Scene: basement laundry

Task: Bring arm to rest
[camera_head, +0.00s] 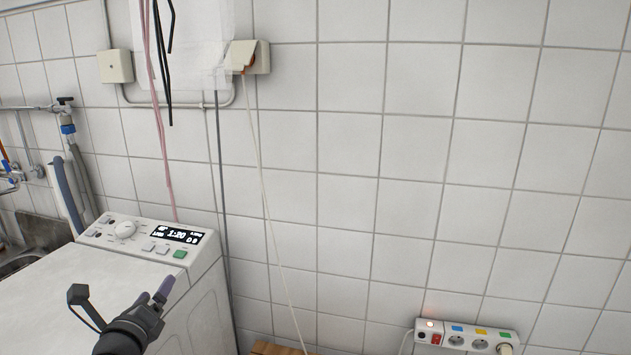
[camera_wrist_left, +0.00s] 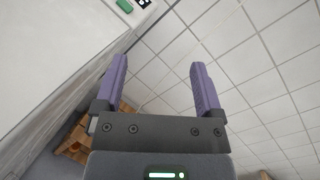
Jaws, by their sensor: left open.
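My left gripper (camera_head: 152,300) is at the lower left of the head view, in front of the top of the white washing machine (camera_head: 70,280). In the left wrist view, its two purple fingers (camera_wrist_left: 156,85) stand apart with nothing between them, and the tiled wall lies beyond. My right gripper is in neither view.
The washer's panel has a lit display (camera_head: 177,235) and a green button (camera_head: 180,254). A power strip (camera_head: 466,337) is mounted low on the white tiled wall (camera_head: 350,150). Cables hang behind the washer. A wooden object (camera_wrist_left: 75,140) shows low in the wrist view.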

